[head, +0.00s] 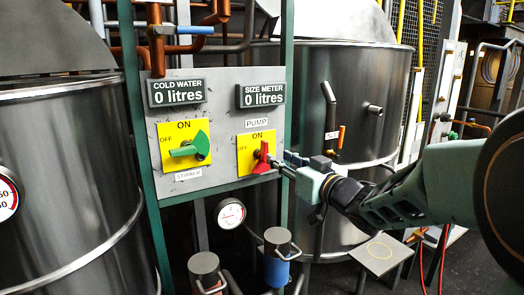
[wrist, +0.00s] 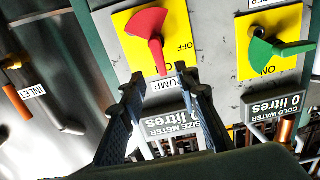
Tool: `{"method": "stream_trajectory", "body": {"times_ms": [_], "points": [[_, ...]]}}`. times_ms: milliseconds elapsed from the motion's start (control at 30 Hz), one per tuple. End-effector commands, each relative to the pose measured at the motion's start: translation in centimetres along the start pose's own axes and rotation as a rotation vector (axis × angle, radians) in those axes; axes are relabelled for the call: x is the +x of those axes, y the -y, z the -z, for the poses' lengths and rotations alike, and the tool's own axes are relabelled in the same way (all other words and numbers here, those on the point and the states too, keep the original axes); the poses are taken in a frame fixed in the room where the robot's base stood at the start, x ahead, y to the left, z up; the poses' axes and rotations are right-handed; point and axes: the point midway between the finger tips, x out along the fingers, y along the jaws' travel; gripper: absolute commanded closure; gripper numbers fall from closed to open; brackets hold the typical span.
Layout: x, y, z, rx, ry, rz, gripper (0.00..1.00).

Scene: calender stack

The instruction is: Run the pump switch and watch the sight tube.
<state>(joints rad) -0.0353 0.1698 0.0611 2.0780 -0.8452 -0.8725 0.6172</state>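The pump switch (head: 262,158) is a red handle on a yellow plate under the PUMP label; its narrow end points up toward ON. In the wrist view, upside down, the red handle (wrist: 148,28) points down between my fingertips, with OFF to its right. My gripper (head: 284,166) is at the panel just right of the red handle. In the wrist view my gripper (wrist: 160,84) is open, fingers apart on either side of the handle's narrow end; I cannot tell whether they touch it. The size meter (head: 264,95) reads 0 litres. I cannot pick out a sight tube.
A green stirrer switch (head: 190,148) left of the pump switch has its narrow end toward OFF. The cold water display (head: 177,92) reads 0 litres. Steel tanks stand left (head: 60,170) and right (head: 350,90) of the panel. A dial gauge (head: 230,213) hangs below.

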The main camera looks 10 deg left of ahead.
Motion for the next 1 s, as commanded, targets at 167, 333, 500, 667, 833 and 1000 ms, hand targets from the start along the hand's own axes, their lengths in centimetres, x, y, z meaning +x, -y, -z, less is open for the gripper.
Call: {"method": "stream_trajectory", "body": {"times_ms": [167,333,500,667,833,1000], "points": [[3.6,0.1,0.0,0.0,0.0,0.004,0.71],[6.6,0.1,0.0,-0.002,-0.001,0.003,0.71],[8.4,0.1,0.0,-0.002,0.0,0.001,0.71],[9.0,0.0,0.1,-0.003,-0.001,0.0,0.71],[9.1,0.0,0.0,-0.003,-0.001,0.0,0.71],[9.0,0.0,0.0,-0.003,-0.001,0.0,0.82]]}}
